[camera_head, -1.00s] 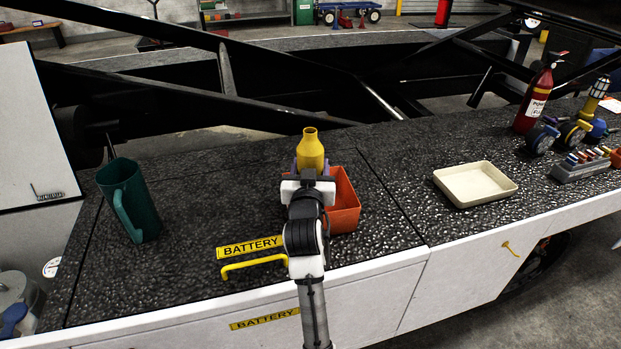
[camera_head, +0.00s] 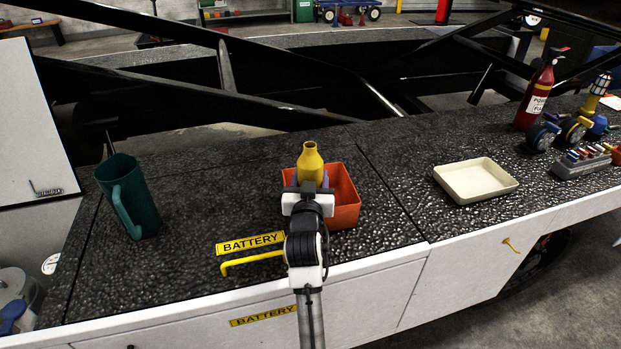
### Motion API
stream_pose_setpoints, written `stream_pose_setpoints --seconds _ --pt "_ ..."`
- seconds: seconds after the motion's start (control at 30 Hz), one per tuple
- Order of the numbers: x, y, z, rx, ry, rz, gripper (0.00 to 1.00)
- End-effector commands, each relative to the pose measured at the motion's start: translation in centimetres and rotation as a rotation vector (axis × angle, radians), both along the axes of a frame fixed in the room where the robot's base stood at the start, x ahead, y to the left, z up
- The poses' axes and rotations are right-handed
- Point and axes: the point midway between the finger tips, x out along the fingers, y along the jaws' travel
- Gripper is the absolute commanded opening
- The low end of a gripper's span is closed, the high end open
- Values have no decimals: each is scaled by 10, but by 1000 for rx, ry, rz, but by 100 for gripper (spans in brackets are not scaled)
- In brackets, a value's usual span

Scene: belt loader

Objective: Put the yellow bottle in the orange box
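The yellow bottle (camera_head: 311,160) stands upright at my gripper (camera_head: 312,181), with its neck and shoulders showing above it. The gripper looks shut around the bottle's lower body, though my wrist hides most of the fingers. The orange box (camera_head: 345,213) is an open-topped bin on the black speckled deck. The bottle and gripper overlap the box's left part in this view. The bottle's base is hidden, so I cannot tell whether it touches the box floor.
A teal mug (camera_head: 128,198) stands at the left of the deck. A cream tray (camera_head: 476,196) lies to the right. A red extinguisher (camera_head: 536,95) and several small fittings stand at the far right. A yellow handle (camera_head: 252,263) is near the front edge.

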Motion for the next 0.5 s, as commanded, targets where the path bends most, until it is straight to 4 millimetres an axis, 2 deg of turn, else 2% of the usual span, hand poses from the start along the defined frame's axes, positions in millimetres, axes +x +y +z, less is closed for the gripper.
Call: stream_pose_setpoints --seconds 0.03,0.07,0.2,0.5 --pt "0 0 1 0 -1 0 14" --pt "0 0 1 0 0 0 56" --pt "0 0 1 0 0 0 74" --pt "0 0 3 0 -1 0 74"
